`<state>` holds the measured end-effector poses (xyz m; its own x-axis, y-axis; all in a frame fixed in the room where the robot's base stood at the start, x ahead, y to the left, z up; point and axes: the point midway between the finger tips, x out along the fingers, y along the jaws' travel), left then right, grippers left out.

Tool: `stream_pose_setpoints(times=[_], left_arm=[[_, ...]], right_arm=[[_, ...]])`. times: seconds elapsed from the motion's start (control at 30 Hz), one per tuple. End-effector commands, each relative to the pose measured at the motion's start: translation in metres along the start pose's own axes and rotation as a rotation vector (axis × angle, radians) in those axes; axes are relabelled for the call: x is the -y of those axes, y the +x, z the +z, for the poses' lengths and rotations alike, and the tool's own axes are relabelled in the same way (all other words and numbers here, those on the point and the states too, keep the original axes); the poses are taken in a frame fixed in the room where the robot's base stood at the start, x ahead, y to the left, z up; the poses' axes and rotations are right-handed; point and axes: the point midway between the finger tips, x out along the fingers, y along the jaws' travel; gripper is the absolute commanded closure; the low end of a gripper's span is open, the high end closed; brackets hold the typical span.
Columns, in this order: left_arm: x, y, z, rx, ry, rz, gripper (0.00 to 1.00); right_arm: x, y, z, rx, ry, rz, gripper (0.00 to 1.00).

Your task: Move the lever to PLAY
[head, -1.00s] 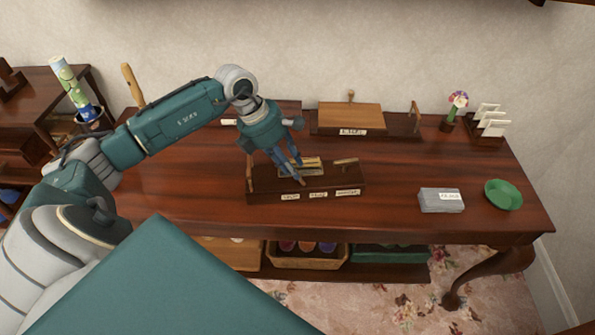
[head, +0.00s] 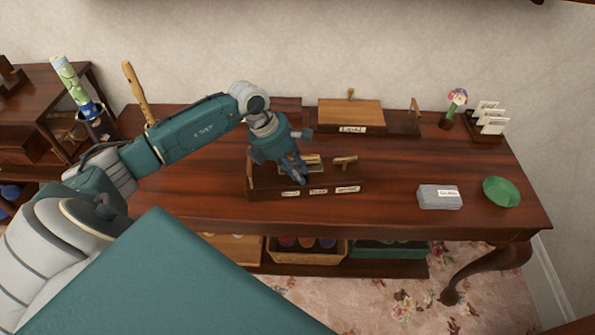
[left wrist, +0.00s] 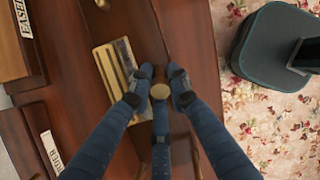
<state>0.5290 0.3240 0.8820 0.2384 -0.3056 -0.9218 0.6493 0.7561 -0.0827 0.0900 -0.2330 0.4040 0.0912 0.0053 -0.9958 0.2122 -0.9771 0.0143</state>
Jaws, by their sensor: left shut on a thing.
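A dark wooden lever box (head: 262,190) sits near the front middle of the table, with a row of small white labels (head: 318,191) along its front that are too small to read. A brass plate with slots is on its top; it also shows in the left wrist view (left wrist: 108,78). My left gripper (head: 299,179) is over the box front. In the left wrist view, its blue fingers are closed around a round tan knob (left wrist: 160,91), seemingly the lever's top. The lever's shaft is hidden. My right gripper is out of view.
Behind is an easel block (head: 350,115). To the right are a grey labelled block (head: 440,198), a green dish (head: 502,192), a flower pot (head: 447,122) and a card holder (head: 485,127).

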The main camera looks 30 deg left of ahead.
Motion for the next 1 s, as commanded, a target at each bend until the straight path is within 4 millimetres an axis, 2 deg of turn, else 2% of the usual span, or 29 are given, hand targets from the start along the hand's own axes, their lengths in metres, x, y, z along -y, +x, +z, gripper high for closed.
stream_pose_setpoints(times=[0.27, 0.57, 1.0], left_arm=[[0.000, -0.001, 0.007, -0.066, 0.002, 0.016, 1.00], [0.002, 0.001, 0.020, -0.286, 0.002, 0.062, 1.00], [0.005, 0.013, 0.031, -0.658, -0.005, 0.137, 1.00]], right_arm=[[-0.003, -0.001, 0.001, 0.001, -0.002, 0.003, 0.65], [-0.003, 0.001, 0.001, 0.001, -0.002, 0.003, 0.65], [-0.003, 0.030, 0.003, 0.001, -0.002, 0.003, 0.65]])
